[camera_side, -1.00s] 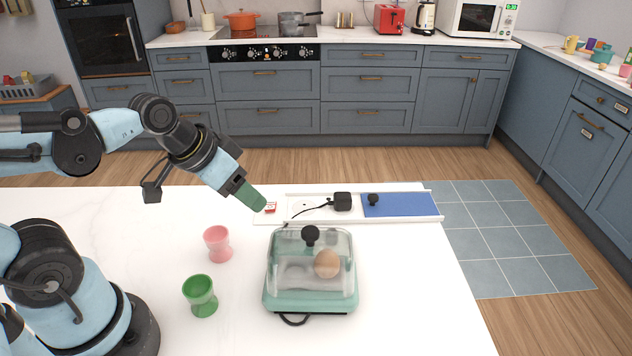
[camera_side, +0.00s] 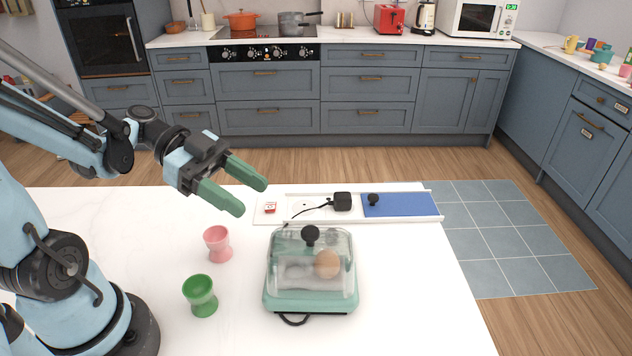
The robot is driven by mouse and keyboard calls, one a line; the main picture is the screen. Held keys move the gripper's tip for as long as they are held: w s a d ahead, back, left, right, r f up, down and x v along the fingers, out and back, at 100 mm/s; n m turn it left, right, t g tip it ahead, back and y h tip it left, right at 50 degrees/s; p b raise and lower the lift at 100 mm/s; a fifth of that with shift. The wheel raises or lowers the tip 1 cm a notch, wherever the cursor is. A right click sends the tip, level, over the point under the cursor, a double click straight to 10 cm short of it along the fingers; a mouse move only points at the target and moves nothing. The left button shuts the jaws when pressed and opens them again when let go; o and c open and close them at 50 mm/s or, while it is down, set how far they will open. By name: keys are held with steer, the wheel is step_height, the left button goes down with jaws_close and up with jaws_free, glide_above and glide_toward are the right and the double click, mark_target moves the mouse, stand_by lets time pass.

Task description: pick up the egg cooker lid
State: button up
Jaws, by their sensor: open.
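The egg cooker lid (camera_side: 340,244) is a clear, see-through cover with a round black knob (camera_side: 310,234) on top. It sits on the green egg cooker base (camera_side: 310,301) on the white table. A brown egg (camera_side: 327,264) shows through the lid. My gripper (camera_side: 254,195) is open and empty, with two green fingers apart. It is in the air above the table, up and to the left of the lid, and touches nothing.
A pink egg cup (camera_side: 217,243) and a green egg cup (camera_side: 200,295) stand left of the cooker. Behind it lies a white panel (camera_side: 434,218) with a red switch (camera_side: 270,208), a black plug (camera_side: 342,201) and a blue cover (camera_side: 402,205). The table's right front is clear.

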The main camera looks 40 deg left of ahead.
mark_target(302, 240)
steer(key=shift+x, duration=5.45)
steer(key=shift+w, duration=0.15)
jaws_close()
